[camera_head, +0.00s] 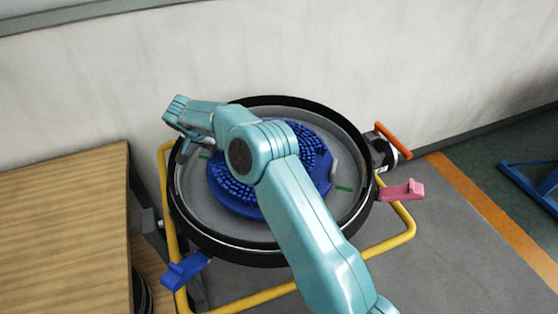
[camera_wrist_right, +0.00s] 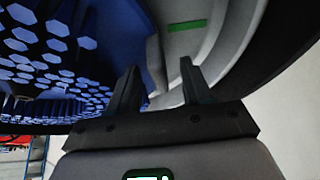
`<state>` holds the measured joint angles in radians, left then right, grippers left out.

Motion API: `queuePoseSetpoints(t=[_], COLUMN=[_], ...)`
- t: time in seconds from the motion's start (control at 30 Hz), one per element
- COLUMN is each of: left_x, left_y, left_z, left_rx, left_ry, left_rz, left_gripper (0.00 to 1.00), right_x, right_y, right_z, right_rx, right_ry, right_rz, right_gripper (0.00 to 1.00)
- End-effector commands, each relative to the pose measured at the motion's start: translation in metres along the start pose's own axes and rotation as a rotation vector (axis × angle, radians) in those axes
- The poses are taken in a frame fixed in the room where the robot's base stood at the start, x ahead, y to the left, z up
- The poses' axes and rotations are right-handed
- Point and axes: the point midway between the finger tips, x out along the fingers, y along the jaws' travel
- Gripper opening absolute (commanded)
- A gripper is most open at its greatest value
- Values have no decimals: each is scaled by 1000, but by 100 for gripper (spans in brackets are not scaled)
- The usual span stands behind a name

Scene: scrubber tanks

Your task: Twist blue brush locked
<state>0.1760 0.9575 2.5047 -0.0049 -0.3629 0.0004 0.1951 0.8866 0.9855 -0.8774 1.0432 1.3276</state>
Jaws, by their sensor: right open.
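The blue brush (camera_head: 315,150), a round disc with many bristle tufts, lies in the round grey pan with a black rim (camera_head: 262,254). My right arm crosses over it and hides its middle. My right gripper (camera_head: 187,147) is at the pan's left side, over the inner rim. In the right wrist view the gripper (camera_wrist_right: 158,72) is open, its two fingers pointing toward the brush edge. The brush (camera_wrist_right: 60,50) fills the left there. A pale grey tab (camera_wrist_right: 155,62) shows between the fingers; I cannot tell whether they touch it. My left gripper is out of view.
Green marks (camera_head: 344,188) show on the pan. A yellow tube frame (camera_head: 398,237) surrounds it. A blue lever (camera_head: 185,270), a pink lever (camera_head: 402,191) and an orange handle (camera_head: 393,140) stick out around the rim. A wooden surface (camera_head: 65,215) stands left, a wall behind.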

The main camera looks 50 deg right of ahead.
Motion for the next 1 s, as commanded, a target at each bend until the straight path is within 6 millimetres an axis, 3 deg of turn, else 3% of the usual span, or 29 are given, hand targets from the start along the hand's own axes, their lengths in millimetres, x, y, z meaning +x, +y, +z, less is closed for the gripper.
queuePoseSetpoints(t=[0.17, 0.5, 0.7, 1.0], left_x=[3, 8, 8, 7], left_y=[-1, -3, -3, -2], left_z=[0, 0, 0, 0], left_rx=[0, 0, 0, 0], left_ry=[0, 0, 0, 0], left_rz=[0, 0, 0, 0], left_gripper=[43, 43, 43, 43], right_x=[-16, -104, -146, -166], right_y=[-1, -1, 0, 0], right_z=[-1, -2, -1, -1], right_rx=[-2, -3, -3, -3], right_ry=[5, 7, 5, 5], right_rz=[-3, -4, -2, 2], right_gripper=[49, 49, 49, 49])
